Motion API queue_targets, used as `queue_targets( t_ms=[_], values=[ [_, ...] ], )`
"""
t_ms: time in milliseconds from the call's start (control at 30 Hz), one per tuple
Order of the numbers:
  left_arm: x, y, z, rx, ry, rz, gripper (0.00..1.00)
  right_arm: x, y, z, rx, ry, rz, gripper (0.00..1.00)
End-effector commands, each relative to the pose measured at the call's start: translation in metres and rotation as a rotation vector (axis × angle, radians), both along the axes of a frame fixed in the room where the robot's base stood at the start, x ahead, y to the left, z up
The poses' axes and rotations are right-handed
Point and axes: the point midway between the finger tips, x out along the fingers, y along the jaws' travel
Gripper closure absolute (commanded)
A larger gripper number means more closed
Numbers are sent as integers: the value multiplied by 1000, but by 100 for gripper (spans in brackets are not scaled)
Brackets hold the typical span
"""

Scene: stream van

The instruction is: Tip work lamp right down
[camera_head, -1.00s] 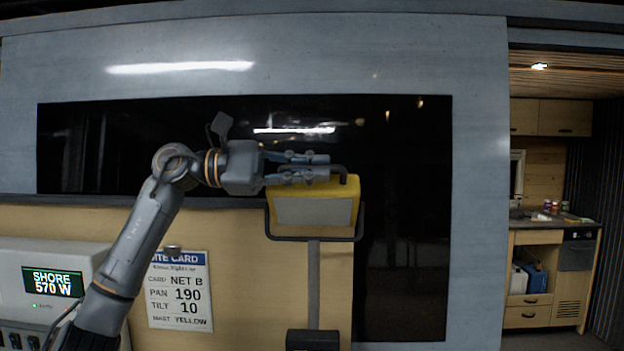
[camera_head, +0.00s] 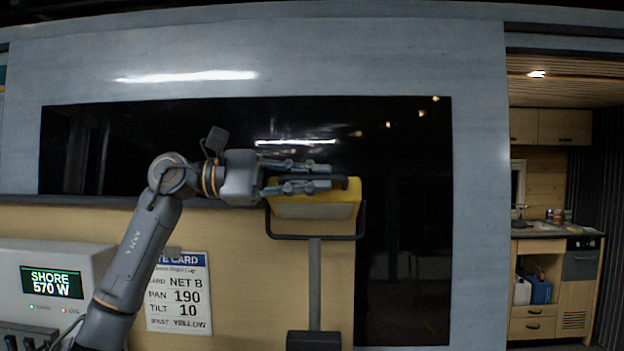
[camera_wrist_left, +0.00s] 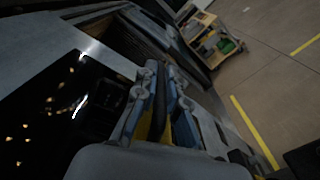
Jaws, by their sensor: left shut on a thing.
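The yellow work lamp (camera_head: 316,211) hangs in a dark U-shaped bracket (camera_head: 315,238) on a grey post (camera_head: 314,283) in the head view. Its pale face is foreshortened and tilted downward. My left gripper (camera_head: 318,178) comes in from the left at the lamp's top edge, shut on the dark handle bar (camera_head: 350,183). In the left wrist view, a strip of yellow lamp body (camera_wrist_left: 166,130) shows between the fingers. The fingers hide part of the lamp's top. My right gripper is out of view.
A grey power box with a green display (camera_head: 52,283) stands at the left. A dark window (camera_head: 405,190) lies behind the lamp. A kitchenette (camera_head: 549,270) is at the right.

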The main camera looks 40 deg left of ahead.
Motion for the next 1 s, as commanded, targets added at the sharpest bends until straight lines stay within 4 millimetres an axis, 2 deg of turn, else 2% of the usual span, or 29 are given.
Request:
queue_targets(
  t_ms=[67,100,200,633,1000],
  values=[
    [0,-1,-3,6,7,-4,100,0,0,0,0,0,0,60],
    [0,-2,-3,6,7,-4,85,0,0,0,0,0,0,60],
    [0,-1,-3,6,7,-4,66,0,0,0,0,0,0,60],
    [-4,6,-2,2,6,0,66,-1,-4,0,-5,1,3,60],
    [-42,51,-2,1,5,-1,66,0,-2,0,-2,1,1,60]
  ],
)
